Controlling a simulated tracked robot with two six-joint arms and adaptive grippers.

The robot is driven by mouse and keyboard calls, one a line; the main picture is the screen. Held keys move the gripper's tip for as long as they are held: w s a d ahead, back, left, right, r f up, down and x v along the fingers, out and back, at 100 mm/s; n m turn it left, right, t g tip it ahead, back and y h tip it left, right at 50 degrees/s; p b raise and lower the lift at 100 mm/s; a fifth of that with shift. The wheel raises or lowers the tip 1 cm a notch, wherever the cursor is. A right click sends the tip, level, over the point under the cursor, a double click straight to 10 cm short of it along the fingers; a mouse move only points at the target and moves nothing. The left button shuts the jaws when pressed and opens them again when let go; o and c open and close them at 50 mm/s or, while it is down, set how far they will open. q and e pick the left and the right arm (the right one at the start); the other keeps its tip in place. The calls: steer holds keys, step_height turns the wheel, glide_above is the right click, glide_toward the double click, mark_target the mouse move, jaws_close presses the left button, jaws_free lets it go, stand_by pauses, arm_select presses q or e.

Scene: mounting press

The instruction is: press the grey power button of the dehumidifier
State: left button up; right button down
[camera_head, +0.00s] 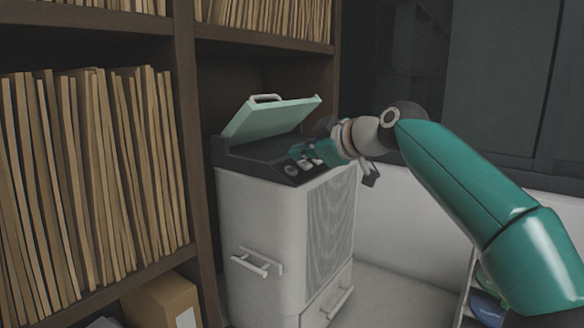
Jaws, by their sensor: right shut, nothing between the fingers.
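The dehumidifier (255,225) is a white cabinet with a dark top and a raised pale green lid (268,117). On the front right of its dark top is a control panel with a round grey button or knob (291,170) and small pale controls (305,165). Which of these is the power button I cannot tell. My right gripper (297,152) is shut and empty, just over or at the panel, its tips close behind the controls. Whether it touches anything is not clear, and it hides part of the panel. My left gripper is not in view.
A dark wooden shelf (188,130) full of folders (90,170) stands close on the left, with a cardboard box (163,300) on its lower shelf. A small white rack (468,290) with coloured items is at the lower right. The floor (395,295) between is clear.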

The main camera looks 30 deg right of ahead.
steer(key=r, duration=0.1)
steer(key=s+r+p, duration=0.1)
steer(key=r+p, duration=0.1)
steer(key=shift+s+d+r, duration=0.3)
steer(key=shift+d+r, duration=0.05)
stand_by(0.7)
